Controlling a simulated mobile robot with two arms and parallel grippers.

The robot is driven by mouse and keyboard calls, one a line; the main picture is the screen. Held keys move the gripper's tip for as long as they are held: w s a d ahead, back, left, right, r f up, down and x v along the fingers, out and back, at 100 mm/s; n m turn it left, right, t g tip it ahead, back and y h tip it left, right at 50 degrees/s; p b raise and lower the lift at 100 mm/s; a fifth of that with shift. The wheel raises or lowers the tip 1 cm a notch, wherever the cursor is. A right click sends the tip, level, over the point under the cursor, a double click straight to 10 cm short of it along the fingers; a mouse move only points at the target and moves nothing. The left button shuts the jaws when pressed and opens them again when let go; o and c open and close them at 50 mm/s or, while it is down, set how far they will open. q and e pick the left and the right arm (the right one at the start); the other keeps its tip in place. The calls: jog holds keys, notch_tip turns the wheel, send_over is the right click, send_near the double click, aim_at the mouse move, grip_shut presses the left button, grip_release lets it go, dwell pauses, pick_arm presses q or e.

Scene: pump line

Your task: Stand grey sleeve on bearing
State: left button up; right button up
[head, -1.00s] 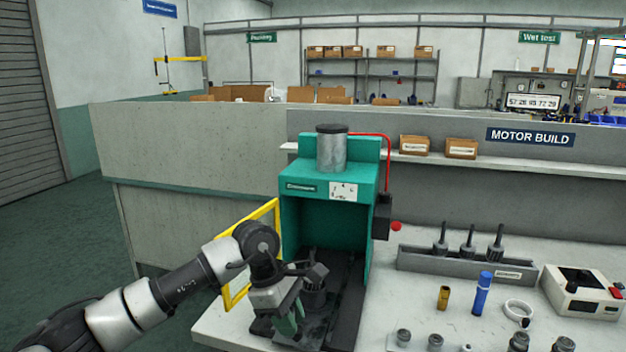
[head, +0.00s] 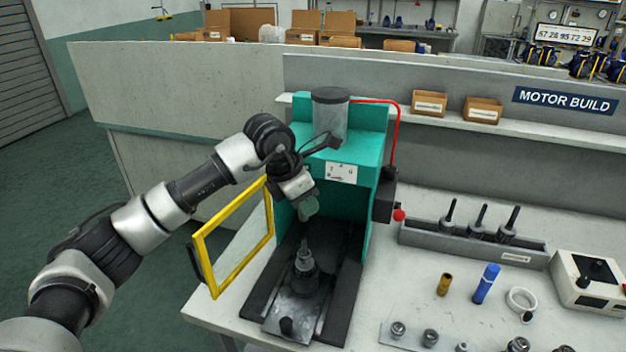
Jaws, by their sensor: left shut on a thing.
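My left gripper (head: 307,207) is at the mouth of the green press, above the tip of an upright shaft (head: 304,240). Its greenish fingers are shut; the grey sleeve between them is hidden by the fingers. The shaft stands on a dark rotor body (head: 303,282) on the press's metal plate. A light grey ring low on the shaft looks like the bearing (head: 304,259). The fingers appear apart from the bearing, higher up. My right gripper is not in view.
The green press (head: 357,208) has a grey cylinder on top and a yellow-framed guard (head: 205,265) swung open at the left. To the right are a brass sleeve (head: 444,284), a blue cylinder (head: 486,284), a white ring (head: 521,300) and a tray of shafts (head: 470,243).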

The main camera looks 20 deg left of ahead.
aim_at(300, 217)
pick_arm(q)
jog(key=shift+s+f+b, duration=0.45)
jog(key=shift+f+b, duration=0.05)
jog(key=shift+w+f+b, duration=0.15)
jog(key=shift+f+b, duration=0.2)
jog(key=shift+f, duration=0.4)
jog(key=shift+w+f+b, duration=0.15)
jog(key=shift+f+b, duration=0.15)
jog(key=shift+f, duration=0.4)
jog(key=shift+s, duration=0.1)
dwell(0.5)
jog(key=shift+f+b, duration=0.15)
jog(key=shift+b, duration=0.3)
jog(key=shift+f+b, duration=0.55)
jog(key=shift+f, duration=0.15)
dwell(0.5)
